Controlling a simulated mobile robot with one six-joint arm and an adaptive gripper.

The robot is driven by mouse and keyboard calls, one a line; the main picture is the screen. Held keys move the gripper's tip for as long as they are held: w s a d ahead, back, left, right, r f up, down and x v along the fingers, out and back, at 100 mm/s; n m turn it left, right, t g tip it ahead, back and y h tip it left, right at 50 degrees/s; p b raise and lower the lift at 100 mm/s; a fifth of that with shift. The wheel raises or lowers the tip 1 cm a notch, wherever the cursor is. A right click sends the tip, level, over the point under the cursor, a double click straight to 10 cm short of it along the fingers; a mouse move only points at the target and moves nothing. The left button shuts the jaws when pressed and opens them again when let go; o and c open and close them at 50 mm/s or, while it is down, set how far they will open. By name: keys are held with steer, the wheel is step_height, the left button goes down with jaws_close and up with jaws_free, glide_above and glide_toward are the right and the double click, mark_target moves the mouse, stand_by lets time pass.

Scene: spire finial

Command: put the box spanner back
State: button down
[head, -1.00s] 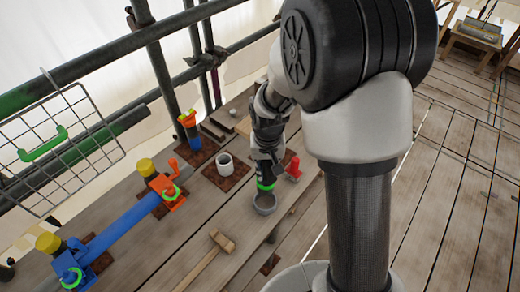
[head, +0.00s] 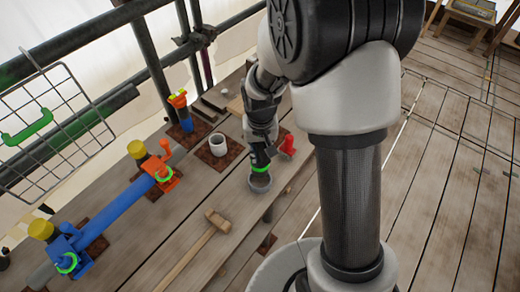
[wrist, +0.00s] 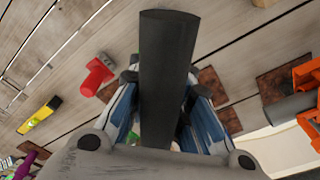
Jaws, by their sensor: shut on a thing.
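The box spanner (wrist: 167,70) is a dark grey tube. In the wrist view it stands lengthwise between the two fingers of my gripper (wrist: 165,118), which is shut on it. In the head view my gripper (head: 263,138) is low over the planks, pointing down.
A red item (head: 287,146) stands close right of my gripper. A white cup (head: 217,145) on a brown plate is to the left. A wooden mallet (head: 218,221) lies in front. A blue beam (head: 118,208) with orange and blue clamps, and a wire basket (head: 40,112), are further left.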

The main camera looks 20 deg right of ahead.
step_height(320, 180, down, 9)
steer(key=b, duration=0.6)
steer(key=shift+b, duration=0.4)
steer(key=c, duration=1.4)
jaws_free()
steer(key=shift+f, duration=0.1)
steer(key=shift+o, duration=0.3)
steer(key=o, duration=0.5)
steer(key=shift+o, duration=0.2)
steer(key=shift+s+r+p, duration=0.2)
steer(key=shift+r+p, duration=1.5)
steer(key=shift+r, duration=0.55)
steer(key=shift+s+r+p, duration=0.15)
steer(key=shift+r+p, duration=1.55)
steer(key=shift+r, duration=0.55)
